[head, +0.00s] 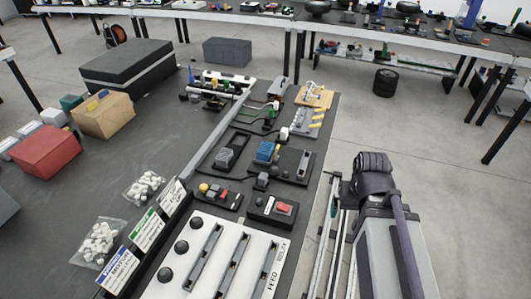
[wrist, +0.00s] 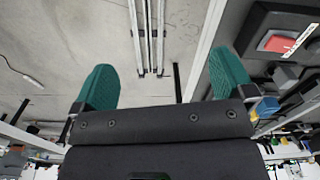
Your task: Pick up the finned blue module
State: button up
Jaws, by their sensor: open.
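A red rocker switch (head: 284,208) on a dark box and a small control box (head: 216,196) with knobs stand nearer. A white slotted panel (head: 215,255) fills the front. A yellow-topped board (head: 314,96) lies behind. My arm stands right of the bench, over open floor.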

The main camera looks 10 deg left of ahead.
jog(key=shift+a, duration=0.1)
jog(key=m+p, duration=0.1)
jog(key=m, duration=1.4)
send_near(265, 147)
notch_tip(265, 147, down, 11)
jog(key=m+b, duration=0.5)
jog(key=b, duration=0.6)
jog(key=shift+s+r, duration=0.1)
jog(key=shift+r, duration=0.3)
jog(key=c, duration=1.1)
